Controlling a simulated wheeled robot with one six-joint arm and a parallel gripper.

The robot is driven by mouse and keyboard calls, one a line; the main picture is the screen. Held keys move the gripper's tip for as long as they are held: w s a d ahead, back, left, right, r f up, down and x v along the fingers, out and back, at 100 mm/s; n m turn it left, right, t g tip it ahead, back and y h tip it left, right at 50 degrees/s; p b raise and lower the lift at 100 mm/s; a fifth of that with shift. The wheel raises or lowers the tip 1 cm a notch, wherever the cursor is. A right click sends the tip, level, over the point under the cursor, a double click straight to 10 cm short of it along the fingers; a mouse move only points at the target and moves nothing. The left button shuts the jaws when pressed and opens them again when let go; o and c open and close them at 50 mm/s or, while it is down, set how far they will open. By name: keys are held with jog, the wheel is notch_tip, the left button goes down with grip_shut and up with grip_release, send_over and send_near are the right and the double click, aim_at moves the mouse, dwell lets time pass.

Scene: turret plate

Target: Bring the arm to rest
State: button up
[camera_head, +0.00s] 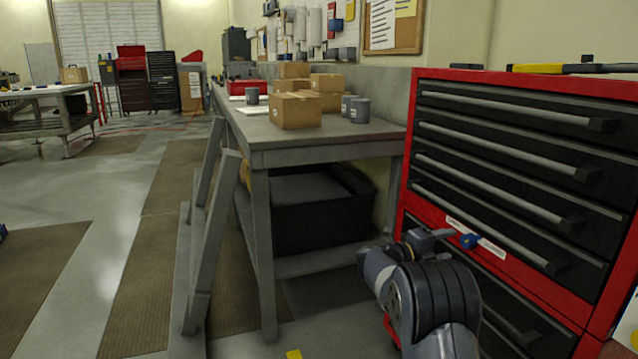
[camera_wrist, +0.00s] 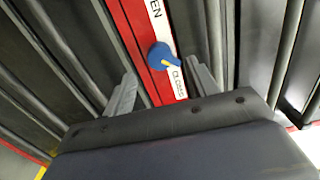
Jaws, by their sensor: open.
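My gripper (camera_wrist: 162,88) is open and empty in the wrist view, its two fingers apart. A blue turret knob (camera_wrist: 158,56) sits on a white label plate (camera_wrist: 184,80) on a red strip, beyond the fingertips and between them in the picture. The knob's narrow, pale-tipped end points towards the lettering "CLOSED"; "EN" shows at the other end. In the head view the knob (camera_head: 468,241) is on the front of the red and black tool cabinet (camera_head: 411,150). My arm is bent low in front of the cabinet, with the gripper (camera_head: 428,238) just left of the knob.
A grey workbench (camera_head: 330,140) stands left of the cabinet, with cardboard boxes (camera_head: 295,111) and grey cups (camera_head: 360,110) on top. A black bin (camera_head: 310,220) is beneath it. Floor farther left is largely clear.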

aim_at(464, 242)
jog(key=b+x, duration=0.1)
jog(key=x, duration=0.4)
jog(key=shift+d+f, duration=0.15)
jog(key=shift+d, duration=0.2)
jog(key=shift+a+r+n+p, duration=0.15)
jog(key=shift+r+n+p, duration=0.15)
jog(key=shift+n+p, duration=0.3)
jog(key=shift+a+n+p, duration=0.1)
jog(key=shift+n+p, duration=0.2)
jog(key=shift+p, duration=0.05)
jog(key=n+p, duration=0.3)
jog(key=n, duration=0.3)
jog(key=shift+p, duration=0.35)
jog(key=n+p, duration=0.2)
jog(key=n, duration=0.3)
jog(key=shift+s+f, duration=0.1)
jog(key=n+p, duration=0.1)
jog(key=n, duration=0.4)
jog(key=shift+a+n, duration=0.3)
jog(key=shift+p+v, duration=0.3)
jog(key=shift+v, duration=0.9)
jog(key=shift+s, duration=0.1)
